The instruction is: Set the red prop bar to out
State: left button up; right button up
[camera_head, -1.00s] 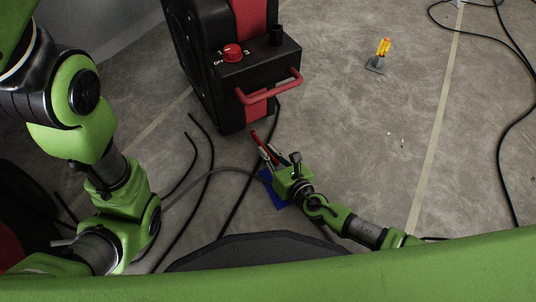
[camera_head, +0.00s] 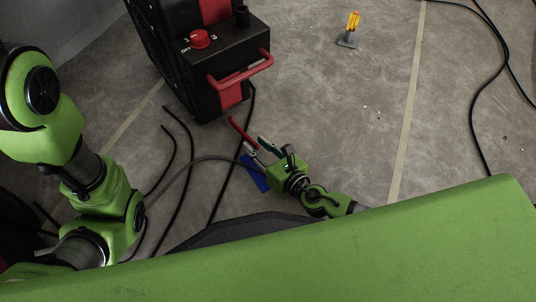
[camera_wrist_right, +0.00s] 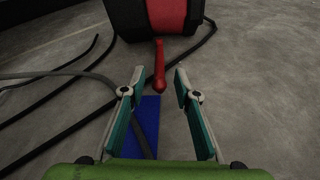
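The red prop bar (camera_head: 243,133) shows low by the foot of the black and red machine (camera_head: 215,75). In the right wrist view the bar (camera_wrist_right: 159,62) runs from the machine's red and black base (camera_wrist_right: 160,16) toward me, its rounded near end between the fingertips. My right gripper (camera_head: 258,146) is open. In its wrist view its two teal fingers (camera_wrist_right: 160,82) stand apart on either side of the bar's near end, with visible gaps; contact is not seen. My left arm is at the left of the head view; its gripper is not seen.
A blue flat piece (camera_head: 253,172) lies beneath the right gripper. Black cables (camera_head: 185,150) run over the floor to the left. A red dial (camera_head: 200,39) and a red handle (camera_head: 240,72) are on the machine.

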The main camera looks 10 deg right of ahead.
jog(key=v, duration=0.7)
jog(key=shift+a, duration=0.1)
